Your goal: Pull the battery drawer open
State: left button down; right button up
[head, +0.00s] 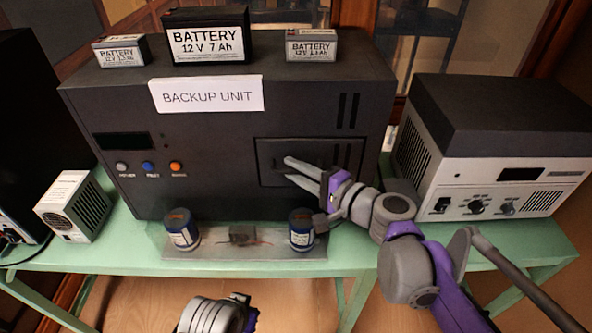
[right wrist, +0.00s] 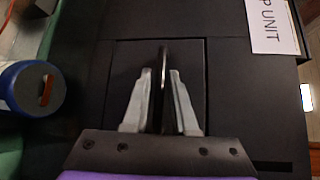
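The battery drawer (head: 330,152) is a dark panel low on the right of the backup unit's front (head: 210,150). It looks flush with the front, and shows in the right wrist view (right wrist: 125,75). My right gripper (head: 289,169) is at the drawer, fingers parted. In the right wrist view its fingers (right wrist: 162,85) lie either side of a thin dark upright bar, the drawer's handle (right wrist: 164,62), with a narrow gap visible on the right. Of my left arm only the wrist and a dark edge of the gripper (head: 249,314) show at the bottom; its fingers are not seen.
Three batteries, the largest (head: 207,45) in the middle, stand on the unit. Two blue cans (head: 181,232) (head: 302,240) stand on a metal tray (head: 215,252) in front of it. A grey device (head: 490,160) is right. A small vented box (head: 75,208) is left.

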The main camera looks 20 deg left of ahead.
grip_shut()
dwell(1.4)
